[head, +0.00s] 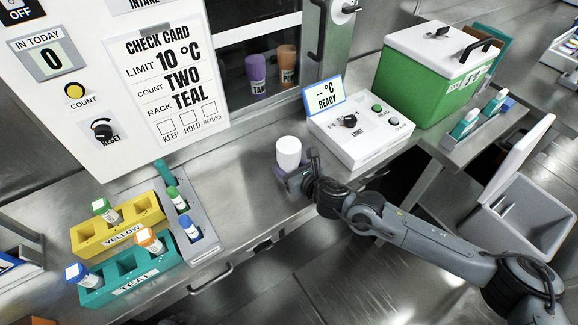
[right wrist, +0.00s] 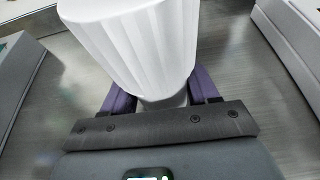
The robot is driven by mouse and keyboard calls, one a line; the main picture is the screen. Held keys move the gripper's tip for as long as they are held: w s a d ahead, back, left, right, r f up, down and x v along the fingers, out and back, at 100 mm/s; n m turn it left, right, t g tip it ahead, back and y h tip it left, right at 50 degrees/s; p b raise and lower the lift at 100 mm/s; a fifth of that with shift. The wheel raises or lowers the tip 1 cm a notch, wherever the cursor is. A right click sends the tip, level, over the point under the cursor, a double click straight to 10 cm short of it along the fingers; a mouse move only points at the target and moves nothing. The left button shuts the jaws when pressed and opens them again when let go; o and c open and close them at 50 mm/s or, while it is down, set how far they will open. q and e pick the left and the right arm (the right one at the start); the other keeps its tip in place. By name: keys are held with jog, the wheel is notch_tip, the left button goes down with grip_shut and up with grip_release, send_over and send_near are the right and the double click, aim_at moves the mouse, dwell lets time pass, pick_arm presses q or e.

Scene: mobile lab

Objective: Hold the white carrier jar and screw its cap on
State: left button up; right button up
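The white carrier jar (head: 288,152) stands upright on the steel counter in the head view, left of the control box. In the right wrist view its wide, ribbed white cap (right wrist: 140,40) fills the upper middle, above a narrower pale body (right wrist: 165,100). Whether the cap is fully seated cannot be seen. My right gripper (head: 291,182) is low at the jar. Its purple fingers (right wrist: 163,95) lie on both sides of the body below the cap and appear closed against it. My left gripper is not in view.
A control box (head: 360,135) reading READY and a green cooler (head: 435,75) stand to the right. A yellow rack (head: 88,238), a teal rack (head: 103,295) and a grey tray (head: 203,247) hold vials at left. The counter left of the jar is clear.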

jog(key=o, duration=0.4)
jog(key=shift+s+d+r, duration=0.1)
jog(key=shift+r, duration=0.1)
jog(key=b+v, duration=0.1)
jog(key=v, duration=0.9)
jog(key=shift+s, duration=0.15)
jog(key=shift+v, duration=0.8)
